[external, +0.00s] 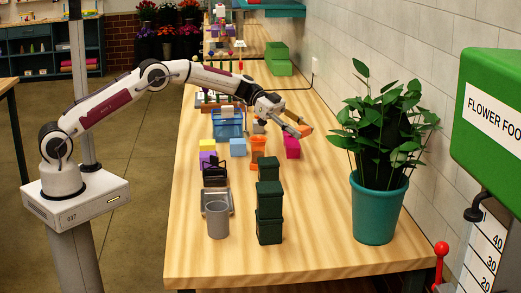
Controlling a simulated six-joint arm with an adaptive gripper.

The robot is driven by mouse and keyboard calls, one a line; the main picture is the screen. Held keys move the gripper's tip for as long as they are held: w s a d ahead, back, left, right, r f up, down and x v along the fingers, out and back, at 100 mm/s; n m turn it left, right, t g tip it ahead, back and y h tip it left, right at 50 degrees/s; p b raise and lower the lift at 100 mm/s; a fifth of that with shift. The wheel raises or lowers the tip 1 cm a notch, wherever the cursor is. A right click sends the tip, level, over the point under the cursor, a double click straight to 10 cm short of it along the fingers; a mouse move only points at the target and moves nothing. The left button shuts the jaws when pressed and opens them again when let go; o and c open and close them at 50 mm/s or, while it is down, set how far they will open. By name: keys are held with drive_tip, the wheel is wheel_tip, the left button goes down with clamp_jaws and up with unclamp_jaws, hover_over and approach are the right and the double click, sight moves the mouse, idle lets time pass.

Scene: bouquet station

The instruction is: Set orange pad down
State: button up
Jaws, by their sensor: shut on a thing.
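My gripper (298,132) reaches over the middle of the wooden table. It is shut on the orange pad (306,130), a small flat orange piece showing at its fingertips. The pad appears to be held above the table, close to a magenta block (292,148) just below it in the picture. The fingers hide part of the pad, and I cannot tell the exact gap to the block.
An orange cup-like object (258,148), a light blue block (238,148) and a blue basket (229,124) stand left of my gripper. Stacked dark green boxes (269,200), a grey cup (217,220) and a potted plant (375,208) stand nearer.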

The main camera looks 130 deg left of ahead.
drive_tip(key=shift+s+a+f, duration=0.2)
drive_tip(key=shift+s+a, duration=0.25)
drive_tip(key=shift+s, duration=0.1)
hover_over(297, 167)
drive_tip(key=shift+a+f, duration=0.1)
drive_tip(key=shift+f, duration=3)
drive_tip(key=shift+f, duration=1.9)
drive_tip(key=shift+f, duration=0.2)
